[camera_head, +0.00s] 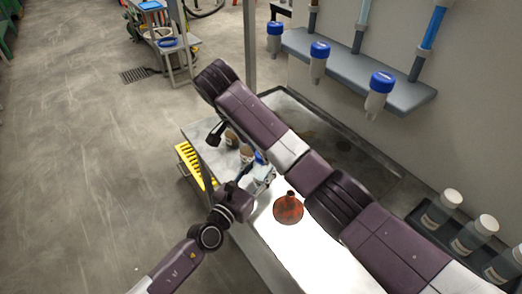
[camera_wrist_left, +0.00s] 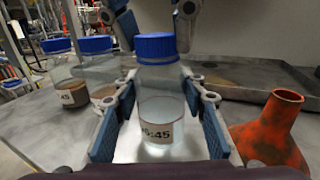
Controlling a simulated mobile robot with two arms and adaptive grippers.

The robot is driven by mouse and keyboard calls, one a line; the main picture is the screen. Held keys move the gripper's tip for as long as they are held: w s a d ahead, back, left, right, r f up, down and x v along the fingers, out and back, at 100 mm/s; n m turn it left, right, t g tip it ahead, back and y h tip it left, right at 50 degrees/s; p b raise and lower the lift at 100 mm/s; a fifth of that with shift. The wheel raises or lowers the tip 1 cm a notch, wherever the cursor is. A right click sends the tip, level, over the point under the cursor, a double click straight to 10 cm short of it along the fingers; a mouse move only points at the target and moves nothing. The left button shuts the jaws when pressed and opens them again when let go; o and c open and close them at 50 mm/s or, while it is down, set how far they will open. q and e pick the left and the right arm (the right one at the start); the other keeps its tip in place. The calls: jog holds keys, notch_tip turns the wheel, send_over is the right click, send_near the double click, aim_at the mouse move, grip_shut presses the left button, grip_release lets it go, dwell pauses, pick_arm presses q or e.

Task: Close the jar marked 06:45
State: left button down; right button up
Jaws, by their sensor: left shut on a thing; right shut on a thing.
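The jar marked 06:45 (camera_wrist_left: 158,104) stands upright in the left wrist view, clear with some liquid; its label shows only partly, ending in 45. My left gripper (camera_wrist_left: 160,95) is shut around its body, a pad on each side. A blue cap (camera_wrist_left: 157,47) sits over its mouth; I cannot tell how tightly. My right gripper (camera_wrist_left: 154,30) comes from above and behind, fingers either side of the cap, shut on it. In the head view, the jar (camera_head: 262,172) is partly covered by my left gripper (camera_head: 249,180), and my right arm hides much of the space behind.
Two blue-capped jars with brown contents, a nearer (camera_wrist_left: 97,68) and a farther one (camera_wrist_left: 63,77), stand left of the held jar. An orange-red flask (camera_head: 288,208) stands to its right. A grey tray (camera_wrist_left: 250,80) lies behind. Several bottles (camera_head: 440,207) line the right side.

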dwell(0.3)
jog(key=o, duration=0.8)
jog(key=shift+c, duration=0.2)
jog(key=shift+w+a+r, duration=0.1)
jog(key=shift+w+r, duration=0.15)
jog(key=shift+r, duration=0.5)
jog(key=shift+s+r, duration=0.15)
jog(key=shift+r, duration=0.55)
jog(key=shift+s+r, duration=0.1)
jog(key=shift+r, duration=0.75)
jog(key=shift+c, duration=0.2)
